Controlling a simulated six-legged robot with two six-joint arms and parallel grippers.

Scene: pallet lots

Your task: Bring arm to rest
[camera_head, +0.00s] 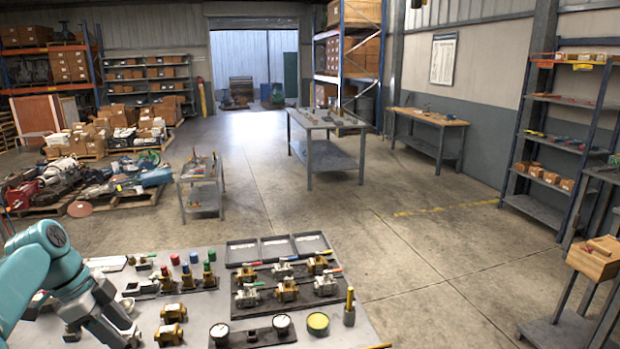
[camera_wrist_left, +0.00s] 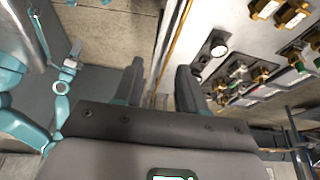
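My left arm (camera_head: 60,275) enters the head view from the lower left, over the near left side of the workbench (camera_head: 375,338). Beyond the fingers the bench edge and a strip of floor show. My right gripper is in neither view.

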